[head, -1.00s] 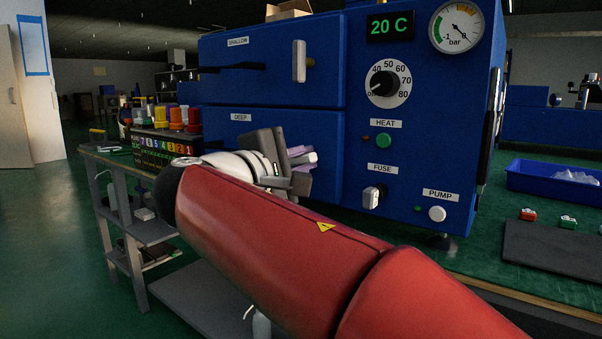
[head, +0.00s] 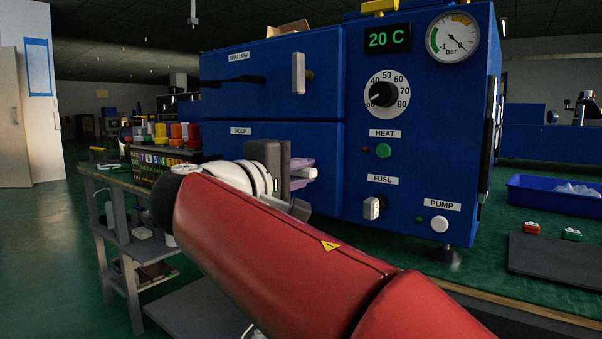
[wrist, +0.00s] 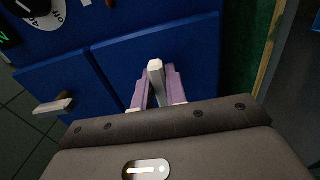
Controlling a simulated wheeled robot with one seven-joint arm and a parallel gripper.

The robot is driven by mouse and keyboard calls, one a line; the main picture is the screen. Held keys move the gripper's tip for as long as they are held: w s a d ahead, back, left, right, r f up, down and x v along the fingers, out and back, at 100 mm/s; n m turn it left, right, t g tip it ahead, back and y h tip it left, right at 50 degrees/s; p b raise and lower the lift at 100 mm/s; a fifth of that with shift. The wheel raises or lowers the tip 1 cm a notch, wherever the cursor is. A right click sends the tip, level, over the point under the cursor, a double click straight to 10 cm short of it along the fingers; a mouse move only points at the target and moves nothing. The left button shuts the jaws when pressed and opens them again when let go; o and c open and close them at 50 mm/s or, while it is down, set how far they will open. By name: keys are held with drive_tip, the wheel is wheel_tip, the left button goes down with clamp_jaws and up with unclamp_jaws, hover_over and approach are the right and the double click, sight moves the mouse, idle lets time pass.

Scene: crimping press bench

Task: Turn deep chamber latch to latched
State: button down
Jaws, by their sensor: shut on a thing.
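The deep chamber door (head: 324,140) is the lower blue front marked DEEP. It looks closed, and it also shows in the wrist view (wrist: 195,50). My gripper (head: 300,170) is in front of it, with purple fingers shut on the deep chamber latch (wrist: 156,72), a pale grey handle. The latch's pale end shows between the fingers (wrist: 157,88) in the wrist view. There the latch lies roughly crosswise to the shallow latch. In the head view my wrist and fingers hide most of it.
The shallow latch (head: 298,73) stands upright on the door above. A heat dial (head: 388,95), fuse switch (head: 374,208) and pump button (head: 439,224) are on the panel to the right. A blue bin (head: 558,196) is at far right.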

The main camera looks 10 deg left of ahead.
drive_tip(key=c, duration=1.4)
unclamp_jaws()
drive_tip(key=shift+c, duration=0.2)
drive_tip(key=v, duration=0.7)
drive_tip(key=shift+s+p, duration=0.35)
drive_tip(key=shift+s, duration=0.05)
drive_tip(key=shift+a, duration=0.2)
